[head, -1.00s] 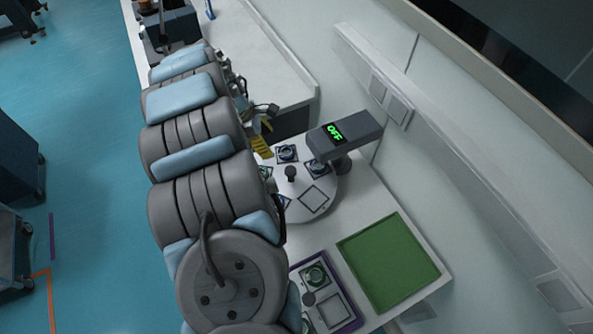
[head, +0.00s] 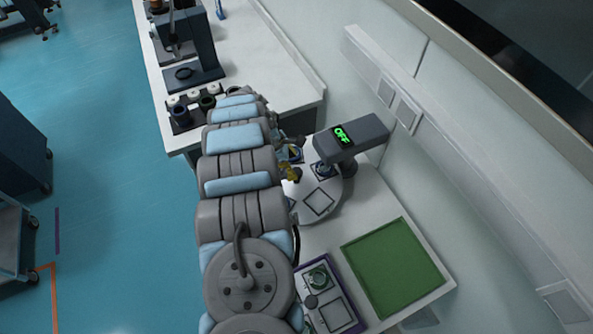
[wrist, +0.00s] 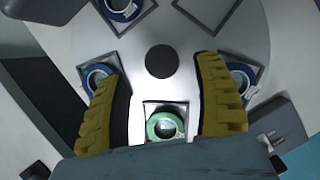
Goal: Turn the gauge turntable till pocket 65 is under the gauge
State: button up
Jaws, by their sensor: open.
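The gauge turntable (head: 333,200) is a pale round plate on the white table, partly hidden by my arm in the head view. In the wrist view, the turntable (wrist: 205,75) has a dark central hub (wrist: 161,61) and square pockets. Several pockets hold blue ringed parts, and one near pocket (wrist: 150,108) holds a green ringed part (wrist: 164,125). One pocket at the top is empty. Pocket numbers are not legible.
A green tray (head: 394,267) lies to the right on the table. A purple-edged tray (head: 356,322) with a ringed part stands at the front. A dark stand and small jars (head: 207,102) are on the farther bench. A wall bounds the right side.

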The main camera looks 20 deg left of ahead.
aim_at(296, 171)
jog(key=shift+x, duration=2.15)
jog(key=shift+s, duration=0.1)
grip_shut()
